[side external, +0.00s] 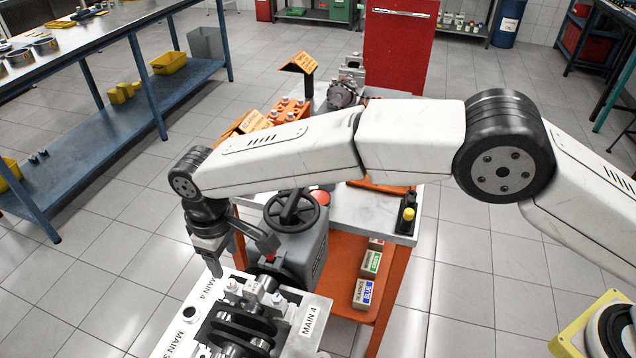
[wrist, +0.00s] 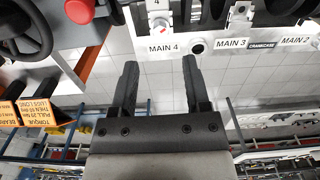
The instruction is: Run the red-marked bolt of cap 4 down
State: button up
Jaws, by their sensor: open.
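My gripper (side external: 243,258) is open and empty, its two fingers spread above the MAIN 4 end of the engine block (side external: 310,345). In the wrist view the gripper (wrist: 160,76) has bare floor between its fingers, and the MAIN 4 label (wrist: 163,48) lies just beyond the fingertips. Cap 4 (side external: 256,290) sits at that end of the block, with a pale bolt head (side external: 231,285) on its left side and another bolt (side external: 278,298) on its right. Cap 4 is only partly in the wrist view, at the top edge.
A grey machine with a black handwheel (side external: 291,212) stands close behind the block. An orange cart (side external: 345,265) carries boxed bearings (side external: 364,293) on its shelf. A red button (wrist: 79,11) is near the left finger. Open floor lies left of the block.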

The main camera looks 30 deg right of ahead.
aim_at(233, 283)
jog(key=shift+f, duration=3.65)
grip_shut()
